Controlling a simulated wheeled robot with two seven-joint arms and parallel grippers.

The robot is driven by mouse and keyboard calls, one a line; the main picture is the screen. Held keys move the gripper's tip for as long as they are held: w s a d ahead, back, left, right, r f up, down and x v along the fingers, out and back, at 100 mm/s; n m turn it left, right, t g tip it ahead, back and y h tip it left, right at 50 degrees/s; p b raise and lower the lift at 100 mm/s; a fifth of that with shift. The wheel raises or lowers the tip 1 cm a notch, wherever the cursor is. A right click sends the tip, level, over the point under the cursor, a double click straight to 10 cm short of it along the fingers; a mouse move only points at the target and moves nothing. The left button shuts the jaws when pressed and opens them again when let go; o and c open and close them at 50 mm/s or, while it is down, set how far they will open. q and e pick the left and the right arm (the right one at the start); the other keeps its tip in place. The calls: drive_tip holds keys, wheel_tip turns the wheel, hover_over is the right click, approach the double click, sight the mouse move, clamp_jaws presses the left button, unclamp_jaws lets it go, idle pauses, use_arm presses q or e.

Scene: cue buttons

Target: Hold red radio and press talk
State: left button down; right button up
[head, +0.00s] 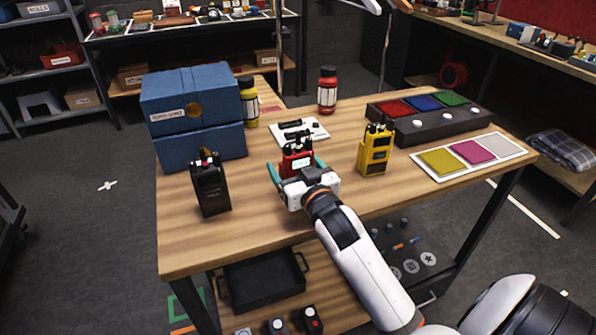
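My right gripper (294,163) reaches in from the lower right. Its two teal fingers are spread, one to each side of the radio, with small gaps visible. The gripper body hides the radio's lower part, so its talk button cannot be made out. A black radio (210,185) stands to the left and a yellow radio (375,151) to the right. My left gripper is not in view.
Stacked blue boxes (195,98) stand at the back left, beside a yellow bottle (248,103). A red bottle (327,90) and a white card (301,131) are behind the radio. A dark button panel (430,122) and a colored-squares board (467,157) lie right. The table's front left is clear.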

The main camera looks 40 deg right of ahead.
drive_tip(key=s, duration=0.4)
drive_tip(key=s+a, duration=0.1)
drive_tip(key=s, duration=0.3)
drive_tip(key=s+a+b, duration=0.1)
drive_tip(key=s, duration=0.3)
